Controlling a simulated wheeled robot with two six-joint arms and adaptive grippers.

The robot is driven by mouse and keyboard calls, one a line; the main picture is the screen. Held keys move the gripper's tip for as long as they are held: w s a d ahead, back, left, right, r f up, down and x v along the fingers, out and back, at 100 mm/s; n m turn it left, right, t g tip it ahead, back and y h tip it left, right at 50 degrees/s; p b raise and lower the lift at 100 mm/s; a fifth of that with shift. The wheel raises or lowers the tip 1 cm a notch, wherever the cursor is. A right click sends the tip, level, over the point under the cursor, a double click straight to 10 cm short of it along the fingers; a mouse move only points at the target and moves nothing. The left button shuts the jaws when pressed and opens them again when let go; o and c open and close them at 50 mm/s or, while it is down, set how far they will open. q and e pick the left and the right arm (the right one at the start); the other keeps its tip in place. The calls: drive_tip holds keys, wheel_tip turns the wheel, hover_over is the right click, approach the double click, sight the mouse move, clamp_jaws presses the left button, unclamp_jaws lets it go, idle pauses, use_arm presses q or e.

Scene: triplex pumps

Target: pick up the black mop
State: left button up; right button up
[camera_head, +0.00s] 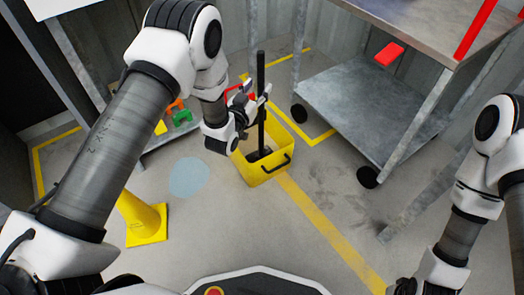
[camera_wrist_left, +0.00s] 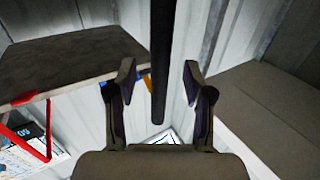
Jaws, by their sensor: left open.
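The black mop (camera_head: 261,75) stands upright in a yellow bucket (camera_head: 268,176), its dark head low inside and partly hidden. Its handle rises above my left gripper (camera_head: 257,93). The left gripper is open at the upper part of the handle. In the left wrist view, the black handle (camera_wrist_left: 162,60) shows between the two spread fingers of the left gripper (camera_wrist_left: 159,72), with a visible gap on each side. One end of the handle shows there. My right gripper (camera_head: 403,287) is at the bottom right edge, mostly cut off, so its jaws cannot be read.
A yellow cone (camera_head: 143,218) stands at left. A bluish patch (camera_head: 189,177) lies on the floor. The floor in front of the bucket is clear.

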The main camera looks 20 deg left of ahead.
sight(259, 84)
use_arm(q)
drive_tip(key=w, duration=0.1)
drive_tip(key=w+b, duration=0.1)
drive_tip(key=w, duration=0.1)
drive_tip(key=shift+d+f, duration=0.15)
drive_tip(key=shift+d, duration=0.05)
drive_tip(key=shift+w, duration=0.1)
drive_tip(key=shift+r, duration=0.2)
drive_tip(key=shift+c, duration=0.7)
clamp_jaws()
use_arm(e)
wheel_tip(259, 84, down, 2)
drive_tip(key=shift+f, duration=0.1)
use_arm(q)
drive_tip(key=shift+r, duration=0.1)
